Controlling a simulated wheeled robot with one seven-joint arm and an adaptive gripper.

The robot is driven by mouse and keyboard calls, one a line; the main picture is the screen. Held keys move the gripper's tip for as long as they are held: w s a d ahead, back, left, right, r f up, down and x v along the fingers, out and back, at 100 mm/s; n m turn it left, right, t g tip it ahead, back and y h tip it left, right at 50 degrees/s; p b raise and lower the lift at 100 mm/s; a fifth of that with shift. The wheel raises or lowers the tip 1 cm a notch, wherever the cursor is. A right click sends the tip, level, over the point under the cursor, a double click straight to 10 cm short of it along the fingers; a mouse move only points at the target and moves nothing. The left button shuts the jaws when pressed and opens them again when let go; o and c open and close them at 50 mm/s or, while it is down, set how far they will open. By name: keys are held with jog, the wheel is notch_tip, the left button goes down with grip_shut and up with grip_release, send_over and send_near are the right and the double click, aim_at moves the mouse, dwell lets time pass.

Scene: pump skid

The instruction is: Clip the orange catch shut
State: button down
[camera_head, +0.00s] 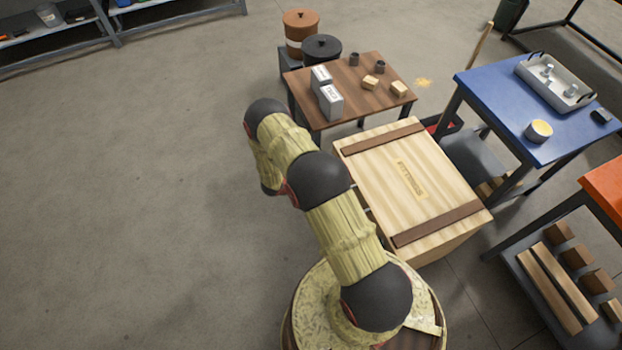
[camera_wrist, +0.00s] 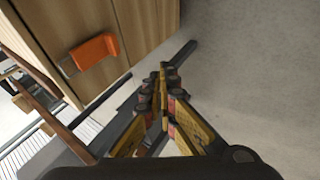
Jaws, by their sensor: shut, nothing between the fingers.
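The orange catch (camera_wrist: 95,51) sits on the side of the wooden crate in the wrist view, with a thin metal loop at its left end. I cannot tell whether the catch is clipped or loose. The wooden crate (camera_head: 375,160) stands by my arm in the head view, with its lid lying on top, and its side fills the upper left of the wrist view (camera_wrist: 150,25). My gripper (camera_wrist: 164,68) is shut and empty, to the right of the catch and apart from it. In the head view my arm hides the gripper and the catch does not show.
A brown table (camera_head: 335,70) with small boxes and blocks stands behind the crate. A blue table (camera_head: 490,85) with a grey tray (camera_head: 530,84) stands to the right, and an orange-topped bench (camera_head: 606,185) at the right edge. The floor on the left is clear.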

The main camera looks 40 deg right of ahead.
jog(key=shift+s+a+r, duration=0.1)
jog(key=shift+a+r, duration=0.15)
jog(key=shift+a, duration=0.4)
jog(key=shift+s+a+r, duration=0.1)
jog(key=shift+a+r, duration=0.1)
jog(key=shift+a, duration=0.4)
